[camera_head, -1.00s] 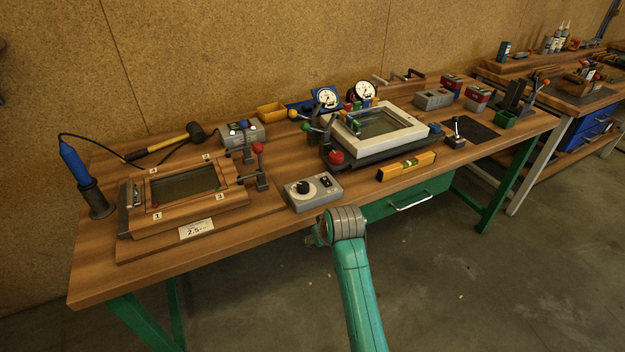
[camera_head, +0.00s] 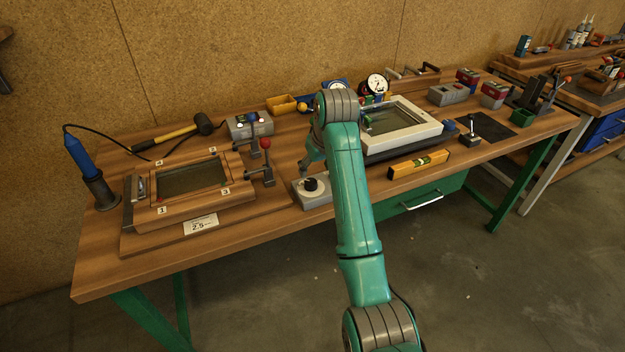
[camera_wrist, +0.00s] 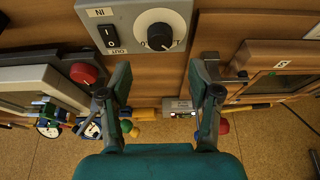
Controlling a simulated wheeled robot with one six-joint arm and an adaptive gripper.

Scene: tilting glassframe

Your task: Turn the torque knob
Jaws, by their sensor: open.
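The torque knob is a black round knob (camera_head: 310,184) on a grey control box (camera_head: 312,200) at the table's front edge. In the wrist view the knob (camera_wrist: 159,36) sits on a white dial, with a black rocker switch (camera_wrist: 109,37) beside it. My gripper (camera_wrist: 160,78) is open and empty, its two fingers apart in the wrist view. The knob shows just beyond the fingertips, roughly between them, with no contact visible.
A wooden frame fixture (camera_head: 187,182) with a red-knobbed lever (camera_head: 265,143) stands left of the box. A white-framed fixture (camera_head: 430,128) and a yellow level (camera_head: 418,164) are to the right. A red button (camera_wrist: 84,73) shows near my gripper in the wrist view.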

